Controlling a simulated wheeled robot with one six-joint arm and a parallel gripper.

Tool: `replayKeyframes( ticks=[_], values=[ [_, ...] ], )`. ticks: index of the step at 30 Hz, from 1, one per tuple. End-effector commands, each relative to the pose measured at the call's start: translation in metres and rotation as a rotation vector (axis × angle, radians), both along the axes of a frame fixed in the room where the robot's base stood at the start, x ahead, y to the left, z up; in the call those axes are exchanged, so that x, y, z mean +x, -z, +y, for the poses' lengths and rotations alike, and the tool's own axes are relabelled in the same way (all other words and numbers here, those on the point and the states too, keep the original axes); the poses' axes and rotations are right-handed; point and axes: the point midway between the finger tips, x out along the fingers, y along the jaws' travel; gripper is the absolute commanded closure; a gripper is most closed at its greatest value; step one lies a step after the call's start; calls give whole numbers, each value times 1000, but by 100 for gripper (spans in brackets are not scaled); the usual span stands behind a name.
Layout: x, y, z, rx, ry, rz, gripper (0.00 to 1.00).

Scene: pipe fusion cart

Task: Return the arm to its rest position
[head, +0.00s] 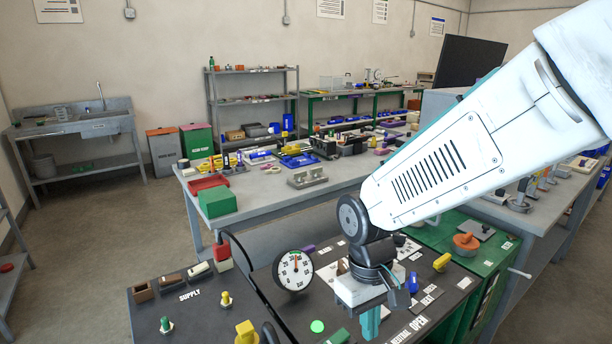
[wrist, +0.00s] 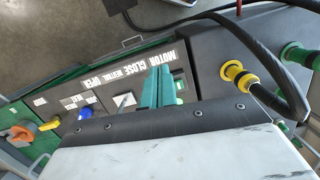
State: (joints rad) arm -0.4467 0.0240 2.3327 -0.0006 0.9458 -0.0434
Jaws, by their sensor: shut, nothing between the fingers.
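My white arm (head: 440,170) reaches in from the upper right in the head view and hangs over the cart's dark control panel (head: 255,277). My gripper (head: 370,322) points down above the panel, its teal fingers together and empty. In the wrist view the closed teal fingers of my gripper (wrist: 158,88) show above the panel (wrist: 205,50), near the printed words MOTOR, CLOSE, NEUTRAL and OPEN. The fingers hide part of the panel there, and I cannot tell whether they touch it.
A round gauge (head: 294,270) stands left of my gripper, with a lit green button (head: 317,326) below it. A yellow knob (head: 442,262) and an orange knob (head: 466,241) lie to the right. A grey workbench (head: 260,205) with many parts stands behind. Open floor (head: 100,220) lies left.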

Motion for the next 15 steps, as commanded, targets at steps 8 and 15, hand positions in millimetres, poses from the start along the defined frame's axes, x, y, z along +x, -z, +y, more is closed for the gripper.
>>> replayKeyframes(
  ticks=[8, 15],
  values=[
    [-61, -70, -79, 8, 199, -37, 100],
    [-114, -106, -127, 33, 372, -136, 100]
  ],
)
